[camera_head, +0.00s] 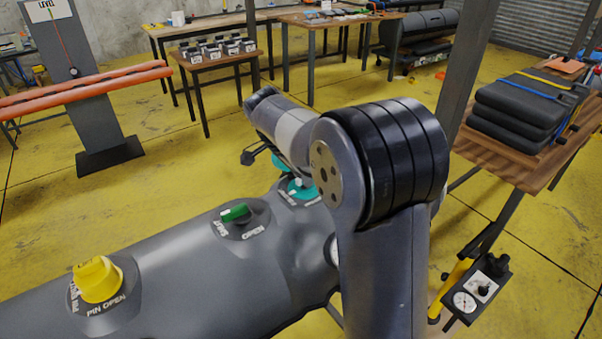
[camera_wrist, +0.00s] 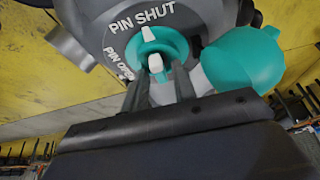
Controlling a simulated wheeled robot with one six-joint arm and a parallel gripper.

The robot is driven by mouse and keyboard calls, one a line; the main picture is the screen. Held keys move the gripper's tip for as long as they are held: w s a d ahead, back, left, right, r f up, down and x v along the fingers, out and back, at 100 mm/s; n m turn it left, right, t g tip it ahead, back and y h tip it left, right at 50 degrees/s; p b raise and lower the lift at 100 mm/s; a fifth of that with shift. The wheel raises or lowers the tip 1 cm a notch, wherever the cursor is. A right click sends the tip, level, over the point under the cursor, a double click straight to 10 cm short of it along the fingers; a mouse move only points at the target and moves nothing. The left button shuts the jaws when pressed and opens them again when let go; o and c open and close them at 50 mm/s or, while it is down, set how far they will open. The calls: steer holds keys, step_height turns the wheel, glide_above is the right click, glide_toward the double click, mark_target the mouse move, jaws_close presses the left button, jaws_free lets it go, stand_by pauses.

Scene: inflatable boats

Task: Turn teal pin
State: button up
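The teal pin (camera_wrist: 165,47) sits in a round grey plate on the boat tube in the wrist view. It has a white mark at its top, toward the words PIN SHUT; PIN OPEN is printed at its lower left. A rounded teal cap (camera_wrist: 243,62) hangs beside the plate on the right. In the head view a teal valve (camera_head: 301,189) shows on the grey tube, partly behind my arm.
A green valve (camera_head: 236,213) and a yellow valve (camera_head: 97,279) stand along the same grey tube (camera_head: 180,290). A pressure gauge box (camera_head: 474,292) is at the right. Folded black boats (camera_head: 522,108) lie on a wooden table. Yellow floor is open behind the tube.

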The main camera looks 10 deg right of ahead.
steer(key=shift+o, duration=0.5)
steer(key=shift+r, duration=0.1)
steer(key=shift+a+r, duration=0.15)
steer(key=shift+r, duration=0.15)
steer(key=v, duration=1)
steer(key=x, duration=1)
steer(key=shift+d+f, duration=0.2)
steer(key=shift+f, duration=0.15)
